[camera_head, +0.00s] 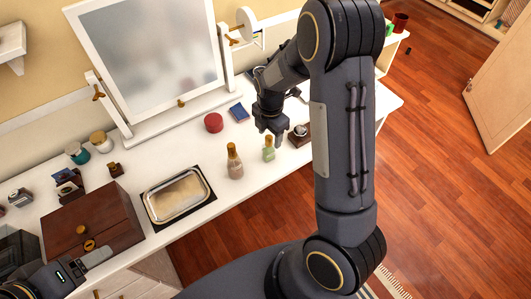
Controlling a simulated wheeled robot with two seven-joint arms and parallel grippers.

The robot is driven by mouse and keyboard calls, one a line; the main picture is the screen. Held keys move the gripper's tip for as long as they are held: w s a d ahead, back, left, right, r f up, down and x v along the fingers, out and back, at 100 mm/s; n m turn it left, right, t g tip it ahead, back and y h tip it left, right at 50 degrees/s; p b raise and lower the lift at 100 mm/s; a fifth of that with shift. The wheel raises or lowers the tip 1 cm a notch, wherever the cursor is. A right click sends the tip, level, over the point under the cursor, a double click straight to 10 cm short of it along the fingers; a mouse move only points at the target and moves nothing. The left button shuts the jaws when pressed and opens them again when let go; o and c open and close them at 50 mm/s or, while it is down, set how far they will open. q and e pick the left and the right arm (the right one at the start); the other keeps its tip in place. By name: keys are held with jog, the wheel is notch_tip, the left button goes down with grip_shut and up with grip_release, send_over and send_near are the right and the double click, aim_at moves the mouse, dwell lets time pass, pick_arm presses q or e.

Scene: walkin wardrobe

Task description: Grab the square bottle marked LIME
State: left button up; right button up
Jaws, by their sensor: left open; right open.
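A small pale green bottle (268,152) with a gold cap stands upright on the white dressing table, near its front edge. A beige bottle (235,165) with a gold cap stands to its left. No LIME lettering is readable on either. My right gripper (271,137) is open and empty, pointing down just above and behind the green bottle. I cannot tell whether it touches the cap. My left gripper (103,257) is at the lower left, in front of the brown wooden box, only partly in view.
The dressing table (208,158) carries a metal tray (177,195), a brown wooden box (90,220), a red round box (213,122), a blue box (238,112) and a watch on a brown stand (299,137). A tilting mirror (150,45) stands behind.

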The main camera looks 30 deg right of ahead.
aim_at(269, 144)
notch_tip(269, 144, down, 5)
jog(key=shift+s+a+f+p, duration=0.1)
jog(key=shift+a+f+p, duration=0.1)
jog(key=shift+p, duration=0.4)
jog(key=shift+c, duration=0.4)
jog(key=c, duration=1.1)
jog(key=shift+r, duration=0.1)
jog(key=shift+c, duration=0.2)
